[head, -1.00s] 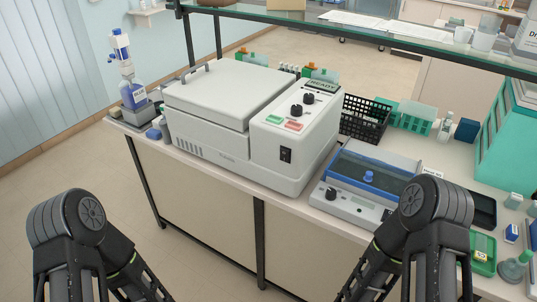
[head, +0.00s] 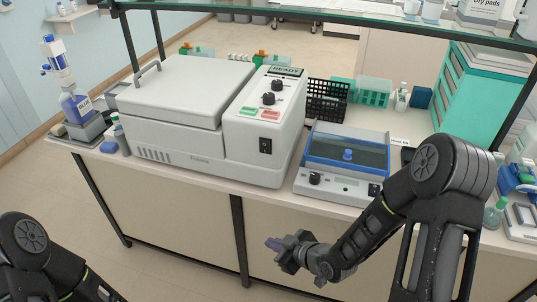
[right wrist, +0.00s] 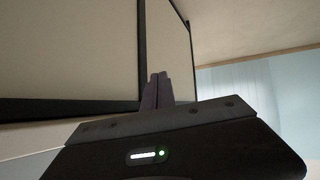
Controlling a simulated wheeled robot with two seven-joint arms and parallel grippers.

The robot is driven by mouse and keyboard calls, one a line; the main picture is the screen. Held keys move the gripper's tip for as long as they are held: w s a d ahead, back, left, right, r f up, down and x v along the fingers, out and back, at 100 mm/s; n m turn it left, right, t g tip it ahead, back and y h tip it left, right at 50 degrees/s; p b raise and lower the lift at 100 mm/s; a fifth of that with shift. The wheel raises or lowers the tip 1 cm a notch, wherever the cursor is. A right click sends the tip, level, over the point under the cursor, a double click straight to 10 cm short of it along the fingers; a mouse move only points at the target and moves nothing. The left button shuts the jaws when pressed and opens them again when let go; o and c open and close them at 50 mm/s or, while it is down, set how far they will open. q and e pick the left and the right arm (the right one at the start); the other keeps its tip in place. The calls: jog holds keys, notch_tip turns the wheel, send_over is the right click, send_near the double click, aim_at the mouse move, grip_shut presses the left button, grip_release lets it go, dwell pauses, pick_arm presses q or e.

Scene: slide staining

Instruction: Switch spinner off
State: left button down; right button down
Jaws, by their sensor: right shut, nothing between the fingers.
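A large white lidded machine (head: 170,92) stands on the bench. Its front panel has a READY display, two black knobs (head: 273,91), green and red buttons, and a black rocker switch (head: 265,146). To its right sits a smaller device (head: 350,152) with a clear blue-edged lid, a black knob and a dark rocker switch (head: 374,190). The labels do not show me which one is the spinner. My right gripper (head: 273,243) is shut and empty, in front of and below the bench edge; its closed fingers (right wrist: 156,90) show in the right wrist view. My left gripper is out of view.
A black basket (head: 327,101) and a green rack (head: 372,92) stand behind the small device. A dispenser bottle (head: 76,104) is at the left end. A glass shelf (head: 330,20) spans above the bench. The space before the bench front is free.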

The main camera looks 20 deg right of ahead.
aim_at(265, 147)
jog(key=w+d+r+n+t+y+b, duration=0.1)
jog(key=w+d+r+n+t, duration=0.15)
jog(key=r+n, duration=0.35)
jog(key=w+d+r+n+t+y+b, duration=0.1)
jog(key=w+d+r+n+t+y, duration=0.15)
jog(key=r, duration=0.65)
jog(key=s+d+r+n+g+y, duration=0.1)
jog(key=s+r+n+y, duration=0.3)
jog(key=r+n, duration=0.6)
jog(key=shift+s+d+n+b, duration=0.4)
jog(key=shift+s+n, duration=0.6)
jog(key=shift+n, duration=0.05)
jog(key=shift+a, duration=0.1)
jog(key=w+a+p, duration=0.1)
jog(key=w, duration=0.2)
jog(key=w+a+p, duration=0.2)
jog(key=w, duration=0.1)
jog(key=w+a+p, duration=0.1)
jog(key=w+a, duration=0.1)
jog(key=w, duration=0.1)
jog(key=shift+w+a+r+p, duration=0.1)
jog(key=shift+w+r+p, duration=0.25)
jog(key=shift+r, duration=0.05)
jog(key=shift+w+d+f, duration=0.1)
jog(key=shift+w+d, duration=0.2)
jog(key=shift+w, duration=0.15)
